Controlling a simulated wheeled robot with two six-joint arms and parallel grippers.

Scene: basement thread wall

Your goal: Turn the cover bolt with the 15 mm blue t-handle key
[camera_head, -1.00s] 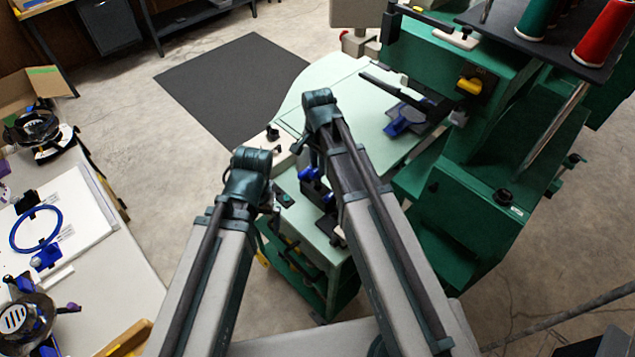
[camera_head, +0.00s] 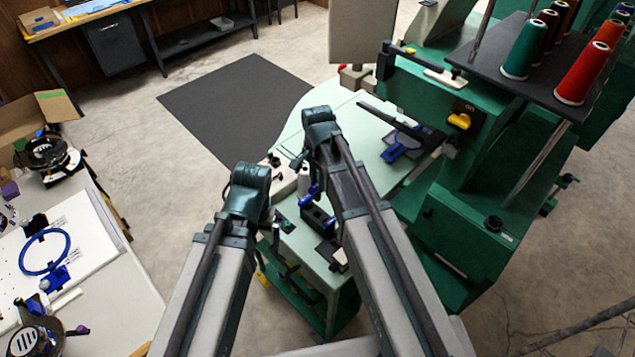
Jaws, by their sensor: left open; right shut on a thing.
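My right gripper (camera_head: 309,176) hangs below its wrist over the near end of the pale green machine table (camera_head: 350,125). It is shut on what looks like the blue t-handle key (camera_head: 310,191); its arm hides part of the grip. My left gripper (camera_head: 273,215) is open, pointing down left of it, mostly hidden by its wrist. A dark block (camera_head: 318,216) with another blue piece (camera_head: 328,222) sits on the table just below the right gripper. I cannot pick out the cover bolt or a size mark.
The green machine (camera_head: 460,225) stands at the right, with thread cones (camera_head: 580,75) on its dark shelf. A white workbench (camera_head: 95,275) with a blue ring (camera_head: 45,250) is at the left. A dark mat (camera_head: 235,105) and bare floor lie between.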

